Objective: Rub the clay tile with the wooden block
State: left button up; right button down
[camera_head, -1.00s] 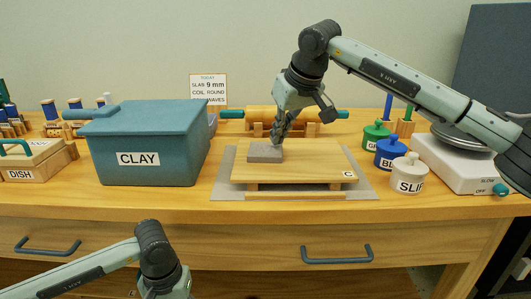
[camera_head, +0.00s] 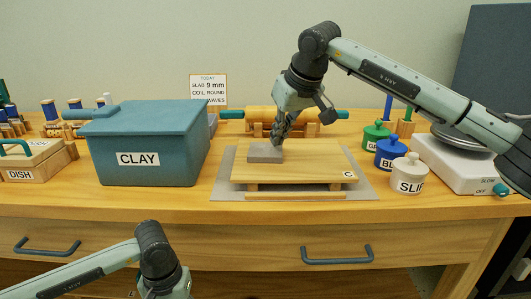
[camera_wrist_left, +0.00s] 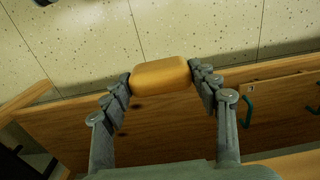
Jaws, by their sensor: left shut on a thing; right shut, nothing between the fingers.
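The grey clay tile (camera_head: 264,153) lies on the left part of a raised wooden board (camera_head: 315,165) marked C. My right gripper (camera_head: 279,138) is shut with nothing in it, its fingertips pointing down at the tile's far right side. I cannot tell whether they touch the tile. In the left wrist view, my left gripper (camera_wrist_left: 161,80) is shut on the rounded wooden block (camera_wrist_left: 161,76), one finger at each end. In the head view the left arm is low in front of the table, and its fingers and the block are out of the picture.
A blue CLAY box (camera_head: 140,144) stands left of the board. Several lidded jars, the front one marked SLIP (camera_head: 408,173), stand at its right. A roller (camera_head: 290,117) lies behind. The drawer front (camera_head: 270,245) is near my left arm.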

aim_at(279, 150)
pick_arm(q)
jog(key=shift+f, duration=0.3)
pick_arm(e)
jog(key=shift+f, duration=0.5)
pick_arm(q)
jog(key=shift+r, duration=0.15)
pick_arm(e)
jog(key=shift+r, duration=0.2)
